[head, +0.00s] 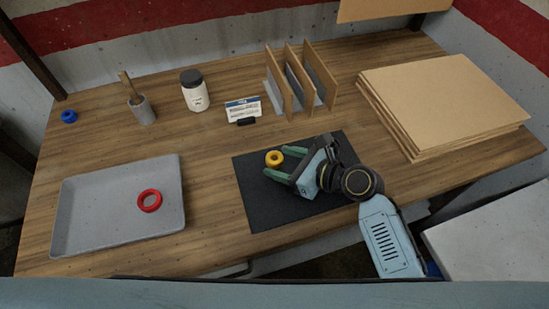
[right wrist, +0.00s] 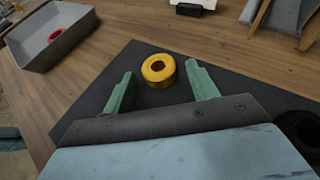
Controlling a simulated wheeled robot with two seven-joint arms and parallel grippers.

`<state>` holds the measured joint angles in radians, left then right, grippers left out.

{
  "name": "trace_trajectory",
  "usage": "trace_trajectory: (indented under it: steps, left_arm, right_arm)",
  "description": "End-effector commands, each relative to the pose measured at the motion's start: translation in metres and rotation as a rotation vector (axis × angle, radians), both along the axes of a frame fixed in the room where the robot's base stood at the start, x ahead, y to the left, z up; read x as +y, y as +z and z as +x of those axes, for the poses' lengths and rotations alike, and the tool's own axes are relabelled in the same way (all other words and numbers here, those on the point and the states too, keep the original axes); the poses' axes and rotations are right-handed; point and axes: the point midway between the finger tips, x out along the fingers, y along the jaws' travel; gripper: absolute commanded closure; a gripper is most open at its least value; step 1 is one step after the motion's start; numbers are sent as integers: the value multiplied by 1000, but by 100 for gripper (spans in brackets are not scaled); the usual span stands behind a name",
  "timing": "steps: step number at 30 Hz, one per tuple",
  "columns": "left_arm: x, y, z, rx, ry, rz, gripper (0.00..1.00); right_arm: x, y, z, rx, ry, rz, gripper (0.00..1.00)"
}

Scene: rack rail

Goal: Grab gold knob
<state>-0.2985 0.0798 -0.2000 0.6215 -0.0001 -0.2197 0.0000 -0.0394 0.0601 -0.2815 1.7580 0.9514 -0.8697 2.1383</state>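The gold knob (head: 274,158) is a small yellow ring with a dark hole, lying on the black mat (head: 262,212) on the wooden table. In the right wrist view the gold knob (right wrist: 158,70) sits between and just beyond the green fingertips. My right gripper (head: 273,163) is open over the mat, with a finger on each side of the knob's line and nothing held. The right gripper (right wrist: 158,79) also shows open in the wrist view. I cannot tell whether a finger touches the knob. My left gripper is not in view.
A grey tray (head: 95,215) holds a red ring (head: 149,200) at left. A blue ring (head: 69,116), a cup (head: 144,111), a white jar (head: 195,95), a small card (head: 243,108) and a divider rack (head: 290,85) stand behind. Stacked boards (head: 445,95) lie at right.

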Motion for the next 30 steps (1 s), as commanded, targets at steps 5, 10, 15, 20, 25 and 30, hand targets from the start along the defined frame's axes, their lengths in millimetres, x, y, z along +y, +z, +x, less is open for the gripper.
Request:
trace_trajectory:
  steps: [5,10,15,20,25,30]
  left_arm:
    - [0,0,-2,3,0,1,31]
    - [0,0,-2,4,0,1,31]
    - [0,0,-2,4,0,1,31]
    - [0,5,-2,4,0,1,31]
    - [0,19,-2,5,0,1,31]
    - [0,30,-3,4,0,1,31]
  right_arm:
    - [0,0,0,0,0,0,66]
    - [0,0,0,0,0,0,86]
    - [0,0,0,0,0,0,86]
    - [0,13,0,-3,1,0,86]
    - [0,48,0,-5,0,2,86]
    - [0,81,0,-4,0,2,86]
